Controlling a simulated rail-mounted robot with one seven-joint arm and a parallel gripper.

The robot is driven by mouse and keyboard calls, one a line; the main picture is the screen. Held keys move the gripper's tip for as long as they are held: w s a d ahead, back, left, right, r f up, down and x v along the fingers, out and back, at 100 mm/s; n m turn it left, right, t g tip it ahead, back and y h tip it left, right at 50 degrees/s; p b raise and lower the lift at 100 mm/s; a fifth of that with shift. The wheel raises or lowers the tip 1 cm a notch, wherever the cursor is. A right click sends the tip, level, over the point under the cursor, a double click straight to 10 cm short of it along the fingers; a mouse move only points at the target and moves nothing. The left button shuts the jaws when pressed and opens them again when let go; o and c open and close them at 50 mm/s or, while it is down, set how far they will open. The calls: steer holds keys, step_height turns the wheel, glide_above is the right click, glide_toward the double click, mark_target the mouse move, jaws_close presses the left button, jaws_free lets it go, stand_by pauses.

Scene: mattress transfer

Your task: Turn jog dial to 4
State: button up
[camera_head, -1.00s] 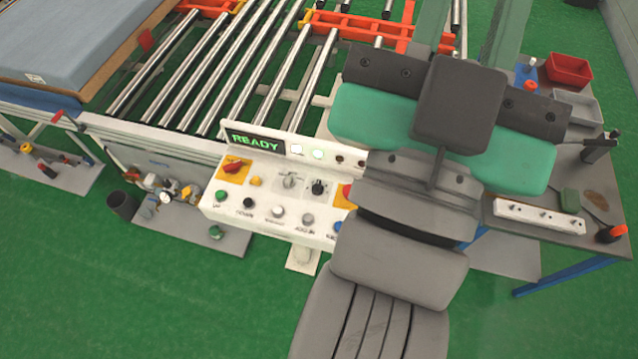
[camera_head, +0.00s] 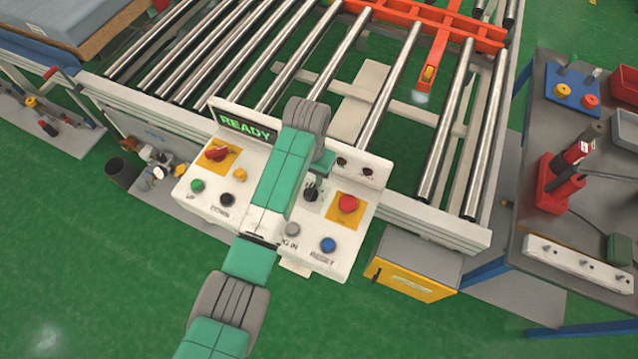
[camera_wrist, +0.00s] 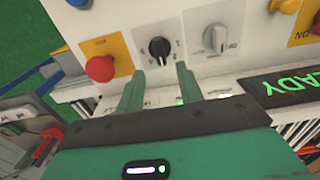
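The control panel (camera_head: 332,257) has a black dial (camera_head: 311,191) with small marks around it, which I take as the jog dial. The black dial also shows in the wrist view (camera_wrist: 159,48); its marks are too small to read. My gripper (camera_wrist: 159,69) is open, with its two green fingers apart and pointing at the black dial. The dial appears just beyond and between the fingertips, with no visible contact. In the head view my arm covers the middle of the panel and hides the fingertips.
A grey knob (camera_wrist: 215,38) sits beside the dial. A red mushroom button (camera_head: 347,203) on a yellow plate is on its other side. The display (camera_head: 247,127) reads READY. Metal rollers (camera_head: 385,75) lie behind the panel, and a tool table (camera_head: 520,205) stands at right.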

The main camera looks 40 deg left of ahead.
mark_target(310, 189)
step_height(310, 189, down, 8)
steer(key=shift+r+b, duration=0.25)
steer(key=shift+b, duration=0.2)
steer(key=shift+c, duration=0.3)
jaws_close()
